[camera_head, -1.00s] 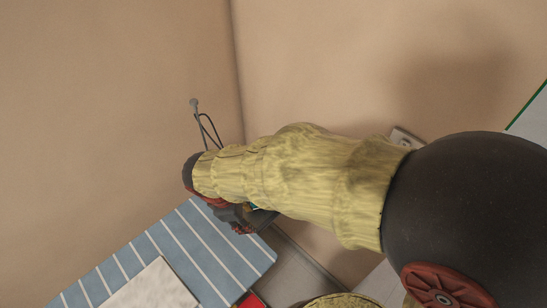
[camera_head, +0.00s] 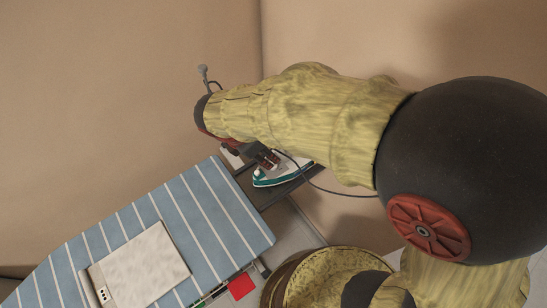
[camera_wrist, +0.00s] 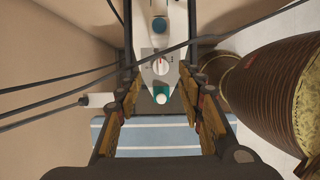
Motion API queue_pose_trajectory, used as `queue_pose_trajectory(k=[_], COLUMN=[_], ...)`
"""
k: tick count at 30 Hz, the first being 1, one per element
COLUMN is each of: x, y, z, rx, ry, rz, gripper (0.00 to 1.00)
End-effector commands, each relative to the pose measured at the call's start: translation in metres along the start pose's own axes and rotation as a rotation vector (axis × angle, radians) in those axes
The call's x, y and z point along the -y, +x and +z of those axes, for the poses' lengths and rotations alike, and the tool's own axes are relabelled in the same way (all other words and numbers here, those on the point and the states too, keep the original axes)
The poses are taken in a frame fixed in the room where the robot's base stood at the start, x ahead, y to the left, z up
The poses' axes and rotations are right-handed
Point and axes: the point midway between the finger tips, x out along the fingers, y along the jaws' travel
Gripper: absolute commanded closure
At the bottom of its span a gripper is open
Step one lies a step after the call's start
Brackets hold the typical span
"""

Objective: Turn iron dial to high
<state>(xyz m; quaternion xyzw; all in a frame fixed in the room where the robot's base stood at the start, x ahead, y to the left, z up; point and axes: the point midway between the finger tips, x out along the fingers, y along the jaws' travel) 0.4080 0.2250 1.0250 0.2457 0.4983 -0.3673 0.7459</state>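The iron (camera_head: 280,172), white and teal, rests on a grey stand at the end of the ironing board (camera_head: 205,215). In the wrist view the iron (camera_wrist: 160,45) lies ahead, between and beyond my fingers. Its round white dial (camera_wrist: 160,66) with a red mark shows near the middle, with a blue round part above it and a teal part below. My gripper (camera_wrist: 160,105) is open and empty, its fingers to either side of the iron's line. In the head view my gripper (camera_head: 262,158) is beside the iron, partly hidden by my arm.
Dark cords (camera_wrist: 60,85) cross the wrist view in front of the iron. A pale folded cloth or box (camera_head: 140,270) lies on the striped board. A red item (camera_head: 241,286) hangs at the board's edge. Walls stand close behind.

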Motion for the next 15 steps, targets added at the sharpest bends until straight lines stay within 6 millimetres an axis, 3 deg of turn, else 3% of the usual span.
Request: queue_pose_trajectory(k=[15], x=[0.001], y=[0.069], z=[-0.001], rx=[-0.001], ry=[0.001], rz=[-0.002], gripper=[0.62])
